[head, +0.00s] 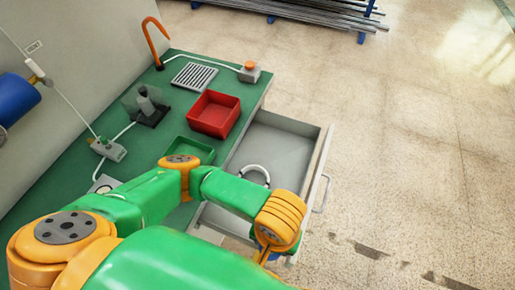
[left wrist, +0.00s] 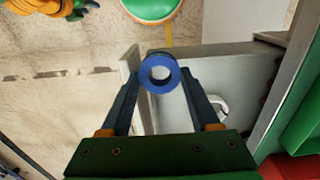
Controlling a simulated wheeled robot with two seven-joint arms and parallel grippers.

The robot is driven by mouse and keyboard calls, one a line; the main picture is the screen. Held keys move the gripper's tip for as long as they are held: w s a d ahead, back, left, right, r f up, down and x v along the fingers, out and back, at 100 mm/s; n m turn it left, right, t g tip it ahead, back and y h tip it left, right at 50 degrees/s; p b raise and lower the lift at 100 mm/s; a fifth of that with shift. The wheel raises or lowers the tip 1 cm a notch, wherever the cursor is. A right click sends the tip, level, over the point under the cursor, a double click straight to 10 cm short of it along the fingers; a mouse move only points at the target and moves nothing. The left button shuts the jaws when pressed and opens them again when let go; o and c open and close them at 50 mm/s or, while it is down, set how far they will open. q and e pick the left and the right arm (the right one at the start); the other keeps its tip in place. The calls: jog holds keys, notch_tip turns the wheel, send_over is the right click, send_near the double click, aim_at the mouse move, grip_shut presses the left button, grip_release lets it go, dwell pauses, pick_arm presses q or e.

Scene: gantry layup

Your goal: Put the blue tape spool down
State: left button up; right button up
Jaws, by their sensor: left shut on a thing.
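The blue tape spool (left wrist: 159,59) is a ring held between the two dark fingers of my left gripper (left wrist: 160,75) in the left wrist view. It appears above the open drawer, near the drawer's front wall. In the head view my left gripper (head: 266,257) points down near the drawer's near end, mostly hidden by my arm, and the spool is not clear there. The open grey drawer (head: 277,146) extends from the green bench. A white ring-like thing (head: 256,169) lies in it. At the wrist view's top left, part of my right arm shows, with its jaws unclear.
On the green bench (head: 75,162) stand a red bin (head: 214,114), a green tray (head: 191,149), a grey grille (head: 194,76) and a box with an orange button (head: 249,71). Open floor (head: 410,150) lies right of the drawer.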

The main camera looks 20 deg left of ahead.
pick_arm(q)
jog(key=w+a+f+b, duration=0.1)
jog(key=w+f, duration=0.2)
jog(key=w, duration=0.1)
jog(key=w+a+f, duration=0.2)
jog(key=w+f, duration=0.1)
jog(key=w, duration=0.1)
jog(key=w+a+f+b, duration=0.1)
jog(key=w+f, duration=0.3)
jog(key=shift+w+a+b, duration=0.25)
jog(key=shift+a+b, duration=0.05)
jog(key=shift+b, duration=0.05)
jog(key=shift+f, duration=1.35)
jog(key=shift+f, duration=0.15)
jog(key=o, duration=1.3)
jog(key=shift+s, duration=0.1)
